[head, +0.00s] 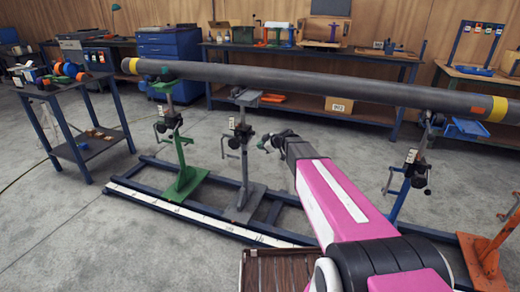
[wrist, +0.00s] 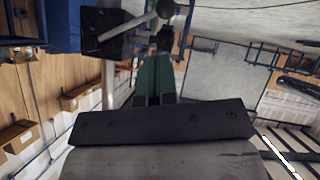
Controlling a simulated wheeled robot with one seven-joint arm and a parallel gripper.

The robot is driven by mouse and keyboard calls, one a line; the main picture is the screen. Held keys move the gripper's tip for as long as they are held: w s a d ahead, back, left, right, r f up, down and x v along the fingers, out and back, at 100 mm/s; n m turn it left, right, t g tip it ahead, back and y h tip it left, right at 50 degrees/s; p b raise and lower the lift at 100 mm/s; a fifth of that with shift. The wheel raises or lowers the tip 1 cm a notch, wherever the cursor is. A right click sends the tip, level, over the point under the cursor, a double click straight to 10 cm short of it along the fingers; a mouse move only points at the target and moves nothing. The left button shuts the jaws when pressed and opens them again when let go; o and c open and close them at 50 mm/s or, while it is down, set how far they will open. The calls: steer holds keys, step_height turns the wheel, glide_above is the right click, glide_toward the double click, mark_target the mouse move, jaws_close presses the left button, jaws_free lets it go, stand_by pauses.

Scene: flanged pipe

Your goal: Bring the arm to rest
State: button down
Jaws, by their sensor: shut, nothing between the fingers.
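My arm (head: 335,195), pink and white with dark joints, reaches forward from the bottom right of the head view. My gripper (head: 264,145) is at its far end, below the long pipe and just right of the grey stand in the picture. In the wrist view the gripper (wrist: 155,65) shows as green fingers together beyond a black bar. It is shut and holds nothing. Whether it touches anything near it cannot be told.
A long grey pipe (head: 300,82) with yellow bands spans the view above stands: green (head: 184,180), grey (head: 244,195), blue (head: 405,185). An orange stand (head: 485,255) is at right. A cart (head: 85,150) stands left. Workbenches (head: 300,50) line the wall. Floor at lower left is clear.

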steer(key=shift+s+d+r, duration=0.1)
steer(key=s+d+f+m+g+h, duration=0.2)
steer(key=s+d+m, duration=0.3)
steer(key=s, duration=0.5)
steer(key=s+d+f+m+g+h, duration=0.2)
steer(key=s+d+m+h, duration=0.2)
steer(key=s, duration=0.6)
steer(key=s+d+f+m+g+h, duration=0.2)
steer(key=s+d+m, duration=0.4)
steer(key=s, duration=0.5)
steer(key=shift+d+f+h, duration=0.55)
steer(key=shift+d+h, duration=0.1)
steer(key=shift+h, duration=0.15)
